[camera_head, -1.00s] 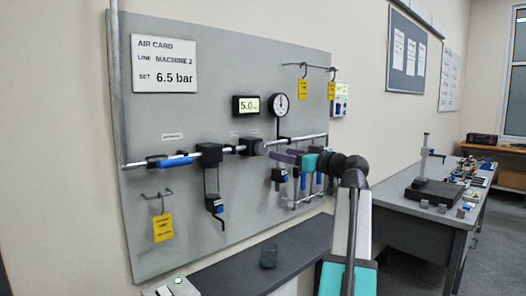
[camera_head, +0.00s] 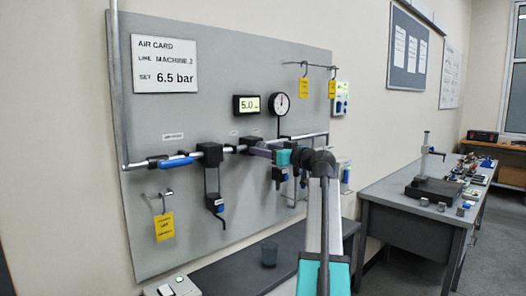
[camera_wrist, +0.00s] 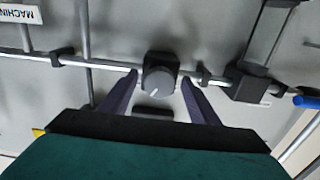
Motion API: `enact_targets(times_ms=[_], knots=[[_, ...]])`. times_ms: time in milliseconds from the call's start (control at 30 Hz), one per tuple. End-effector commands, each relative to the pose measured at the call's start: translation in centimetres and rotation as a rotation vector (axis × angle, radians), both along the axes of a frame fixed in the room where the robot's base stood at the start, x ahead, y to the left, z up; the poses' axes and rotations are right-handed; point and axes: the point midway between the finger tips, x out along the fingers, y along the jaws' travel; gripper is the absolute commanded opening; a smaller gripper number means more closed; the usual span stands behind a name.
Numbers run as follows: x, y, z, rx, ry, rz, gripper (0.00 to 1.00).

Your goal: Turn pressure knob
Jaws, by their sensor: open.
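The dark round pressure knob (camera_wrist: 157,82) shows in the wrist view with a pale pointer line on its face. It sits on a black regulator body on the pipe. My gripper (camera_wrist: 160,79) is open, with one dark finger on each side of the knob; gaps show between the fingers and the knob. In the head view my gripper (camera_head: 258,151) is at the pipe and partly hides the regulator (camera_head: 247,141). The digital display (camera_head: 246,105) reads about 5.0.
A round gauge (camera_head: 280,104) is above the pipe. A blue-handled valve (camera_head: 176,162) and a black filter unit (camera_head: 210,155) are to the left. Yellow tags hang from hooks. A dark shelf (camera_head: 222,279) with a small cup (camera_head: 269,254) is below. A workbench (camera_head: 388,190) is at right.

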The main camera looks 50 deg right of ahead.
Motion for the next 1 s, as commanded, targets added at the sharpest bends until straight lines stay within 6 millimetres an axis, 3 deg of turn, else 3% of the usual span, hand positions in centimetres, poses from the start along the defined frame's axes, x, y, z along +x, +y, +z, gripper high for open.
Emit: enact_targets(times_ms=[167, 400, 433, 533, 1000], knots=[[0.0, 0.0, 0.0, 0.0, 0.0, 0.0, 0.54], [-0.1, 0.0, 0.0, 0.0, 0.0, 0.0, 0.15], [-0.4, 2.5, -0.2, -0.002, -0.002, 0.002, 0.15], [0.1, 0.9, 0.0, 0.001, 0.0, 0.006, 0.15], [0.3, 0.4, 0.1, 0.012, -0.002, 0.008, 0.15]])
